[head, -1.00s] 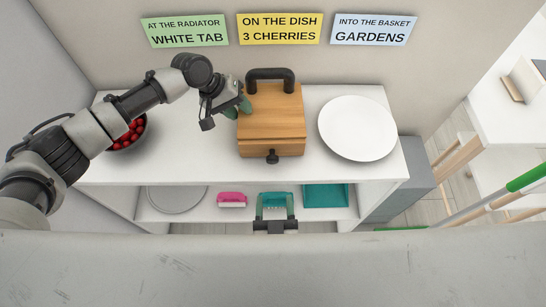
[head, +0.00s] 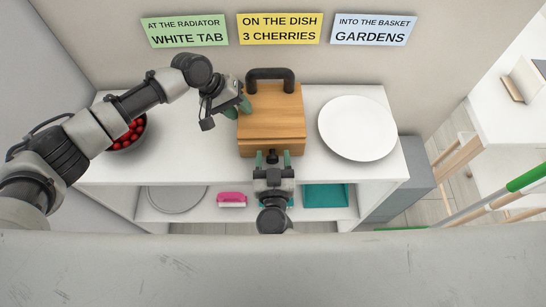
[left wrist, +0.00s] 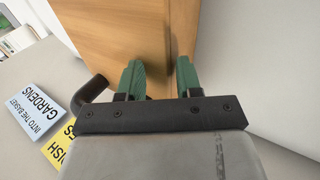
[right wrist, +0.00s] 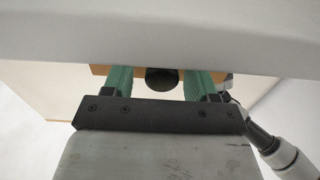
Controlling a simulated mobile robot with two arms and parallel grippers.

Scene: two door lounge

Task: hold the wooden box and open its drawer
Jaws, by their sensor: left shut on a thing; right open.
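The wooden box (head: 275,120) stands on the white shelf top, with a black handle (head: 270,74) at its back. The black drawer knob (head: 272,157) sticks out at its front. My left gripper (head: 239,107) is shut on the box at its upper left side; the left wrist view shows wood (left wrist: 152,45) between the green fingers. My right gripper (head: 272,158) is open at the front, with one finger on each side of the knob. The knob also shows between the fingers in the right wrist view (right wrist: 162,79). Most of the drawer front is hidden there.
A white plate (head: 357,128) lies right of the box. A bowl of red cherries (head: 128,132) stands at the left, partly behind my left arm. A pink item (head: 231,200) and a teal bin (head: 326,196) are on the lower shelf. Three signs hang on the wall.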

